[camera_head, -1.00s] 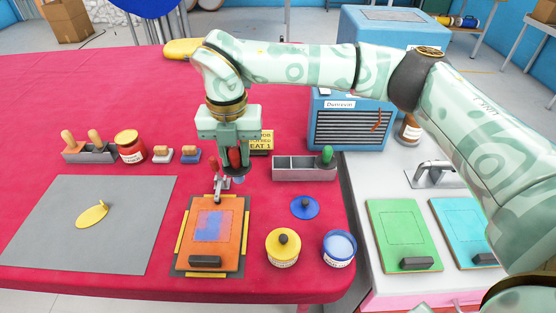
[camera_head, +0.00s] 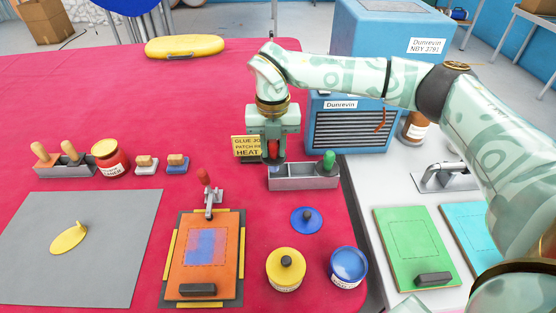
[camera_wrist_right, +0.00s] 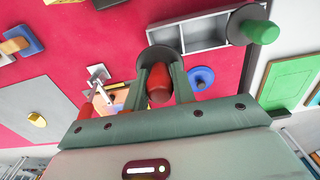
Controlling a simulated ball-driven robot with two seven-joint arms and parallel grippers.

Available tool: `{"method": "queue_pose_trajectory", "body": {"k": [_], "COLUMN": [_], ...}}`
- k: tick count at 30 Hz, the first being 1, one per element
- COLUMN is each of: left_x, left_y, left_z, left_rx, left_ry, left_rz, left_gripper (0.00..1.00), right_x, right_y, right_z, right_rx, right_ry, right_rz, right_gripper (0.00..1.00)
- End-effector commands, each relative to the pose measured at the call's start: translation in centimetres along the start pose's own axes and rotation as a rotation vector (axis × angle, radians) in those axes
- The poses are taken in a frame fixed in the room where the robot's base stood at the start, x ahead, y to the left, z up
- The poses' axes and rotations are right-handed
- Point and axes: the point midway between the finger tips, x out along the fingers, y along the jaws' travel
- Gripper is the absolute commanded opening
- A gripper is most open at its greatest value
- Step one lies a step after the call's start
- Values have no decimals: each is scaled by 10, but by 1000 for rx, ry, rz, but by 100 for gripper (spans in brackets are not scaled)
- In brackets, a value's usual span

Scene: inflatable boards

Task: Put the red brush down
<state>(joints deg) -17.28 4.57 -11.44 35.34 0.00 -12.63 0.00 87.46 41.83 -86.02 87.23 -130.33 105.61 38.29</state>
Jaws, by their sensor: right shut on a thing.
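My right gripper (camera_head: 272,156) is shut on the red brush (camera_head: 273,149), whose red handle shows between the fingers. In the wrist view the red handle (camera_wrist_right: 159,84) sits between both fingers, with a dark round collar beyond it. The brush is upright at the left end of the grey brush holder (camera_head: 304,183). Its lower end is largely hidden, and I cannot tell whether it touches the holder. The green brush (camera_head: 329,161) stands in the right part of the holder. My left gripper is not in view.
A yellow sign (camera_head: 245,147) stands just left of the gripper, and the blue Dunrevin heater (camera_head: 350,125) behind right. In front are a blue lid (camera_head: 306,220), a yellow pot (camera_head: 286,270), a blue pot (camera_head: 348,267) and the clamped orange board (camera_head: 190,271).

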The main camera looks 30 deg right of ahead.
Motion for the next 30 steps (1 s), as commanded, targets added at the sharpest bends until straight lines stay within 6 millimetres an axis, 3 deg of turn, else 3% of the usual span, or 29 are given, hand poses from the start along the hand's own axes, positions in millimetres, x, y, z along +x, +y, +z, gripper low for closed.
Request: {"method": "queue_pose_trajectory", "body": {"k": [5, 11, 28, 29, 30], "left_x": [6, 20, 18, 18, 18], "left_y": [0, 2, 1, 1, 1], "left_z": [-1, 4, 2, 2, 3], "left_rx": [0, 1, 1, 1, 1], "left_ry": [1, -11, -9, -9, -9], "left_rz": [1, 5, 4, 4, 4], "left_gripper": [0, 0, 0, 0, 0], "right_x": [15, 51, 58, 58, 58], "right_y": [-9, -14, -13, -13, -13], "right_z": [8, 11, 11, 11, 11], "right_rx": [2, -1, 0, 0, 0], "right_ry": [1, 2, -1, -2, -2], "right_rz": [-1, -1, 0, 1, 0], "right_gripper": [4, 4, 4, 31, 42]}}
